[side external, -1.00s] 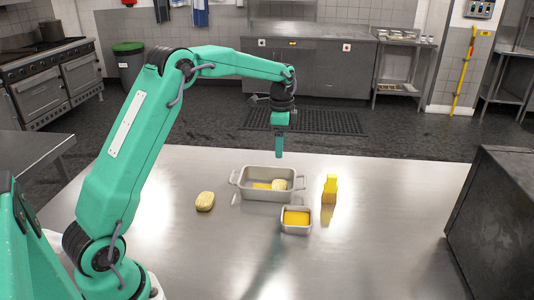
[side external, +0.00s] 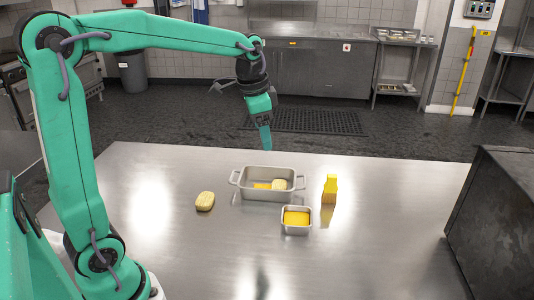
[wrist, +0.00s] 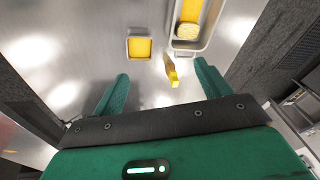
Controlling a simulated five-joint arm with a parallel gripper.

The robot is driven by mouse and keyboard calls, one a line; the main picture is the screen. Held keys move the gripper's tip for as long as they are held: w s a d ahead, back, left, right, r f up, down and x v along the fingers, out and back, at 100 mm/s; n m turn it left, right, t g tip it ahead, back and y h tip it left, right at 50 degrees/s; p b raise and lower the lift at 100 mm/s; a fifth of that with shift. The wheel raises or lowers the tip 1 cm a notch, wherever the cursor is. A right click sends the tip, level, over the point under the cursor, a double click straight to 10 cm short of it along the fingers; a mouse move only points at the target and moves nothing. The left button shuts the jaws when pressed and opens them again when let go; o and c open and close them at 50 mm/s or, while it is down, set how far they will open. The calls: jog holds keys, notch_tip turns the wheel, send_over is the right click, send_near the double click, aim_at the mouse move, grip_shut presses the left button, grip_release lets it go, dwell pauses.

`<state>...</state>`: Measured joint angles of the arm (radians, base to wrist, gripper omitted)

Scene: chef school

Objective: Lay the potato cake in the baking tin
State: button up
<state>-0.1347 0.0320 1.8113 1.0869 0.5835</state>
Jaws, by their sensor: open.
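The baking tin (side external: 268,196) is a pale grey oblong pan with two end handles, on the steel table. A pale, ridged round piece that looks like a potato cake (side external: 281,184) lies inside it at the right, beside a flat yellow piece (side external: 261,186). Both also show in the tin in the wrist view. A similar pale oval piece (side external: 205,201) lies on the table left of the tin. My gripper (side external: 266,141) is above and behind the tin, tilted, touching nothing. In the wrist view its fingers (wrist: 160,87) are wide apart and empty.
A small square tin with yellow contents (side external: 296,222) stands in front of the baking tin. A yellow upright block-like object (side external: 330,189) stands to its right. A dark box (side external: 500,215) is at the right edge. The table's front middle is clear.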

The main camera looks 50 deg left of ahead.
jog(key=s+d+f+n+t, duration=0.1)
jog(key=s+d+n, duration=0.1)
jog(key=s, duration=0.7)
jog(key=s+d+f+n+t, duration=0.1)
jog(key=s+d+n+t, duration=0.1)
jog(key=s, duration=0.8)
jog(key=shift+d+n, duration=0.6)
jog(key=shift+d, duration=0.2)
